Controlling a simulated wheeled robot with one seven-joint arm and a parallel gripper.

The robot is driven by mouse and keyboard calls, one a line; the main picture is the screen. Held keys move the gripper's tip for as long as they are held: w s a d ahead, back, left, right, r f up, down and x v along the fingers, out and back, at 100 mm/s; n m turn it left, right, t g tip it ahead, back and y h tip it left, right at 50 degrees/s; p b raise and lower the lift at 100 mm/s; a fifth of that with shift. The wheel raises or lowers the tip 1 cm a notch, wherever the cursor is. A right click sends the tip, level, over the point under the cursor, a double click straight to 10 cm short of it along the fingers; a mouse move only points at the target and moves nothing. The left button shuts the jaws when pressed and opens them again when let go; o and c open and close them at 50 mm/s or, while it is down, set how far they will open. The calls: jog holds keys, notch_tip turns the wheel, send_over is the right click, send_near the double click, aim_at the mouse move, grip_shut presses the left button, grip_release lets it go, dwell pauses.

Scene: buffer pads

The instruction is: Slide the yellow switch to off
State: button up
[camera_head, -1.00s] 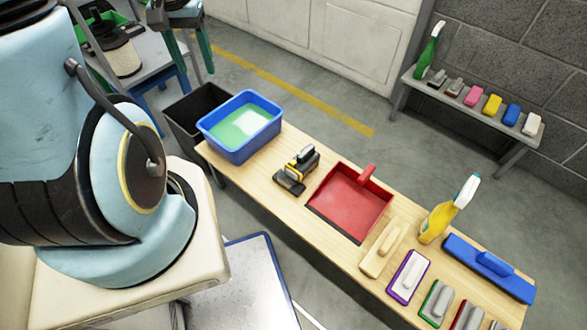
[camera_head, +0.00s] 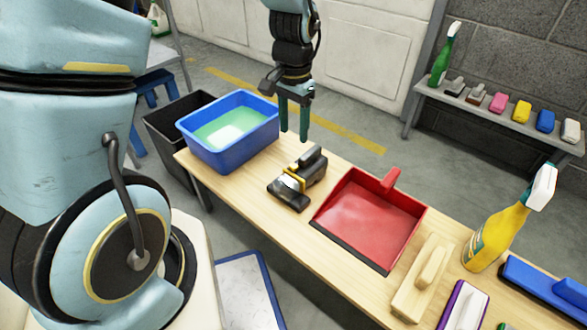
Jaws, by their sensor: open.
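A black handheld tool (camera_head: 300,179) with a grey body lies on the wooden table, between the blue basin and the red dustpan. The yellow switch (camera_head: 291,179) shows as a small yellow band across the tool's middle; its exact setting is too small to tell. My gripper (camera_head: 294,138) hangs above the table with its dark green fingers pointing down. It is open and empty, apart from the tool, and appears above and a little behind it.
A blue basin (camera_head: 185,139) with green liquid stands left of the tool. A black bin (camera_head: 165,130) stands beside the table. Bare wood (camera_head: 262,215) lies in front of the tool.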

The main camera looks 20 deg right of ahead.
aim_at(293, 166)
notch_tip(293, 166, down, 11)
jog(key=b, duration=0.3)
jog(key=shift+r+b, duration=0.2)
jog(key=shift+b, duration=0.15)
jog(key=shift+c, duration=0.2)
grip_shut()
dwell(0.9)
